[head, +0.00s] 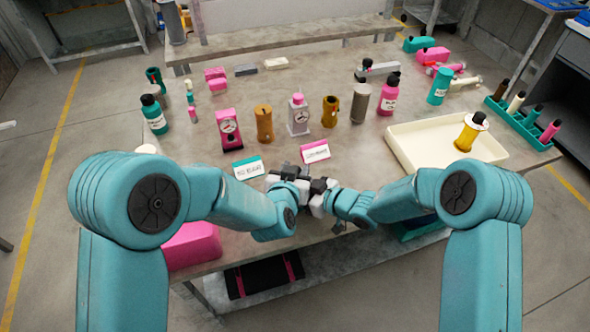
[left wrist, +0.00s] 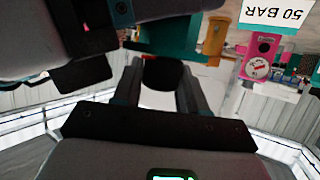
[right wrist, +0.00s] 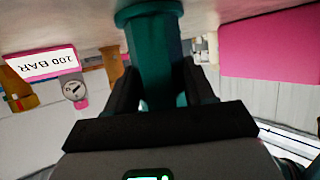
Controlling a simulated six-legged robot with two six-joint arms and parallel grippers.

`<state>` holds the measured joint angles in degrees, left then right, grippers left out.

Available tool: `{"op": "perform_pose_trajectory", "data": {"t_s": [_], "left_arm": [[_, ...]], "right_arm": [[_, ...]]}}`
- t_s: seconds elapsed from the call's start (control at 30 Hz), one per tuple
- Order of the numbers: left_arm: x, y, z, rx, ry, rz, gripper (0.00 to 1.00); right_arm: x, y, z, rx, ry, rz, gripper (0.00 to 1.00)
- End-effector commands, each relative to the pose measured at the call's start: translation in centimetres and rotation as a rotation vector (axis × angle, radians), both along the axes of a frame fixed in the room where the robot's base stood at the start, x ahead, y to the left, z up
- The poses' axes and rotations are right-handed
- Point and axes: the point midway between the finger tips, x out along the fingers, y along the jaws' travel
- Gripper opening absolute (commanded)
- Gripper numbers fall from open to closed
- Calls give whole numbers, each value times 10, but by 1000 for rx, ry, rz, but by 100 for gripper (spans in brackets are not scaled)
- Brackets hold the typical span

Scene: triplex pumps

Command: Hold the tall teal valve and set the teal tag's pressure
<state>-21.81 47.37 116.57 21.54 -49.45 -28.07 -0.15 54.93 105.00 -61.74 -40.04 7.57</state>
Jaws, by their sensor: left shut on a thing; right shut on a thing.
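The tall teal valve shows in the right wrist view (right wrist: 152,50) as an upright teal body with a wider foot on the table. My right gripper (right wrist: 160,88) is shut on this body. In the left wrist view my left gripper (left wrist: 162,88) is shut on a dark round knob (left wrist: 163,73), with teal behind it. In the head view my left gripper (head: 299,180) and right gripper (head: 322,190) meet near the table's front edge and mostly hide the valve. The teal tag (head: 248,167) stands just behind them; in the left wrist view it reads 50 BAR (left wrist: 268,16). The gauge reading is hidden.
A pink tag (head: 315,152) stands right of the teal one. Behind are a pink gauge pump (head: 228,130), a grey gauge pump (head: 298,117) and orange-brown bodies (head: 264,122). A cream tray (head: 400,140) lies right. A pink block (head: 192,246) sits at front left.

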Motion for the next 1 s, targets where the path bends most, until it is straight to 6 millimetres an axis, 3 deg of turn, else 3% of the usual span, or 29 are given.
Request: {"op": "perform_pose_trajectory", "data": {"t_s": [0.2, 0.53, 0.57, 0.6, 0.87, 1.0], "left_arm": [[0, 0, 0, 1, -1, 116, 11], [0, 1, 0, 3, 0, 132, 11], [0, 1, 0, 3, 0, 132, 45], [0, 1, 0, 3, 0, 132, 48], [-1, 1, 1, 2, 0, 130, 48], [-13, 1, 7, 2, -1, 129, 48]], "right_arm": [[0, 0, 1, 2, -1, 0, 7], [0, 0, 1, 1, -1, 0, 7], [0, 0, 1, 1, -1, 0, 7], [0, 0, 1, 1, -1, 0, 7], [0, 0, 1, 2, -1, 0, 7], [0, 0, 1, 2, -1, 0, 7]]}}
